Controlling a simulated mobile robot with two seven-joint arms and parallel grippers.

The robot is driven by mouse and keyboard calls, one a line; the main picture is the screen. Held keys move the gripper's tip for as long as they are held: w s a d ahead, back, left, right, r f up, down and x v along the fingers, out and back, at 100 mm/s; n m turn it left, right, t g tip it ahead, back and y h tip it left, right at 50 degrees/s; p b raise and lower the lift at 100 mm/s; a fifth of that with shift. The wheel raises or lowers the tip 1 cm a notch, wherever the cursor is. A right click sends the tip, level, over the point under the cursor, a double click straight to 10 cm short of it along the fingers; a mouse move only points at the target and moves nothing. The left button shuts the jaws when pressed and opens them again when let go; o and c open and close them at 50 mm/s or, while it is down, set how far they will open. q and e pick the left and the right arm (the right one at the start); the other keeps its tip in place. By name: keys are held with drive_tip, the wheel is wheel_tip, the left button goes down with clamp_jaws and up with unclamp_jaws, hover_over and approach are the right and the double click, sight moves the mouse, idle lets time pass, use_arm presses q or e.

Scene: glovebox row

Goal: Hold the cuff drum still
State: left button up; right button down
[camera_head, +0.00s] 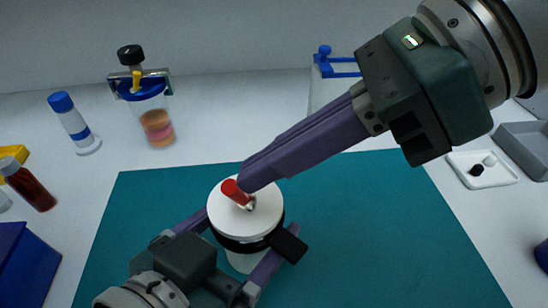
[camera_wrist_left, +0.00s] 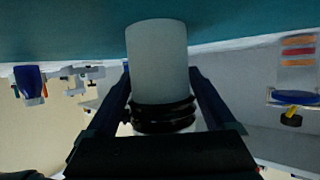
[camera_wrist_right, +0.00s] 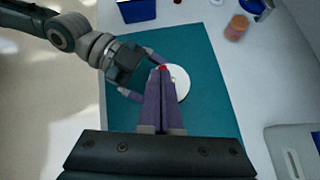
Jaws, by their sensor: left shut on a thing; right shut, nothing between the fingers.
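The cuff drum (camera_head: 232,220) stands upright on the teal mat (camera_head: 350,230), with a white round top, a black band and a pale lower body. A red-handled lever (camera_head: 236,193) sits on its top. My left gripper (camera_head: 250,245) is shut on the drum, one finger on each side. In the left wrist view the drum's pale body (camera_wrist_left: 157,60) and black ribbed band (camera_wrist_left: 163,115) show between the fingers. My right gripper (camera_head: 246,182) is shut and empty, its tips right at the red lever; I cannot tell whether they touch. It also shows in the right wrist view (camera_wrist_right: 160,75).
Behind the mat stand a blue-capped jar (camera_head: 155,120) with layered contents and a blue-capped white bottle (camera_head: 75,125). A dark red bottle (camera_head: 32,190) and a blue bin (camera_head: 22,265) are at left. A white dish (camera_head: 482,172) and grey tray (camera_head: 525,145) are at right. The mat's right side is clear.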

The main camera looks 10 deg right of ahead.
idle(0.4)
drive_tip(key=shift+s+d, duration=0.1)
drive_tip(key=shift+d, duration=0.2)
drive_tip(key=s+d+r, duration=0.4)
drive_tip(key=d+r, duration=0.4)
drive_tip(key=r, duration=0.1)
drive_tip(key=shift+s, duration=0.3)
use_arm(q)
drive_tip(key=o, duration=1.2)
use_arm(e)
drive_tip(key=shift+a, duration=0.1)
use_arm(q)
drive_tip(key=shift+a, duration=0.1)
